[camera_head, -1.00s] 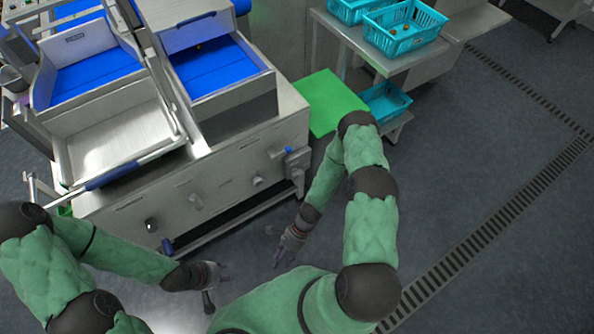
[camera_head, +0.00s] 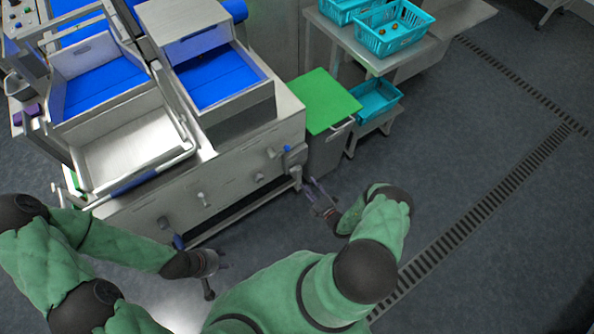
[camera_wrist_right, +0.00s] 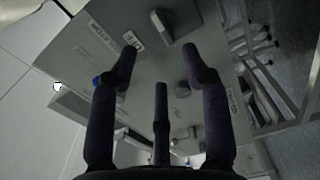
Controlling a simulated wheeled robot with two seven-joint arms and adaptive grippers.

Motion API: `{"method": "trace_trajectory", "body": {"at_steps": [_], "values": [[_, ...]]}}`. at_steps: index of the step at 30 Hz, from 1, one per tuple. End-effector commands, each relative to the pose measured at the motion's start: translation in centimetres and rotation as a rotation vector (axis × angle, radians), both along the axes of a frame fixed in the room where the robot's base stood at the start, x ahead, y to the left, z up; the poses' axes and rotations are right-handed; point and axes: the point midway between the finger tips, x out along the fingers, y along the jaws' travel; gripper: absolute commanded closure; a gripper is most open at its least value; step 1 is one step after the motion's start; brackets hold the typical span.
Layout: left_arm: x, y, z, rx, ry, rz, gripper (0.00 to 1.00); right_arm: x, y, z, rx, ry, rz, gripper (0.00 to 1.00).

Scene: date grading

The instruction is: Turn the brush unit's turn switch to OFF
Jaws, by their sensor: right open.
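The steel machine front (camera_head: 225,185) carries several knobs and switches. In the right wrist view a panel (camera_wrist_right: 150,65) fills the middle. Which is the brush unit's turn switch I cannot tell. My right gripper (camera_head: 312,186) is open and empty, close to the machine's right front corner; its spread fingers (camera_wrist_right: 160,58) face the panel, apparently without contact. My left gripper (camera_head: 222,258) hangs low before the machine; its jaw state is unclear.
A green-topped cabinet (camera_head: 322,98) stands right of the machine. Behind it, a steel table holds turquoise crates (camera_head: 395,38), and another crate (camera_head: 375,100) sits lower. A drain grate (camera_head: 480,210) crosses the open floor at right.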

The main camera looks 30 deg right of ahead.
Motion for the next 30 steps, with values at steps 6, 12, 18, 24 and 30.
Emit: {"method": "trace_trajectory", "body": {"at_steps": [6, 12, 18, 24, 30], "values": [[0.0, 0.0, -0.5, 0.000, 0.000, 0.000, 0.60, 3.9, 0.6, -0.1, -0.002, -0.001, 0.007, 0.52], [0.0, 0.0, -0.9, 0.000, 0.000, 0.000, 0.60, 7.2, 0.8, 0.0, -0.003, -0.001, 0.007, 0.52], [0.0, 0.0, -1.1, 0.000, 0.000, 0.000, 0.60, 9.0, 0.9, 0.0, -0.004, 0.000, 0.005, 0.52], [0.0, 0.0, -1.2, 0.000, 0.000, 0.000, 0.60, 9.4, 0.9, 0.0, -0.003, 0.001, 0.005, 0.52], [0.0, 0.0, -1.2, 0.000, 0.000, 0.000, 0.60, 9.4, 0.9, 0.0, -0.003, 0.001, 0.005, 0.61]]}}
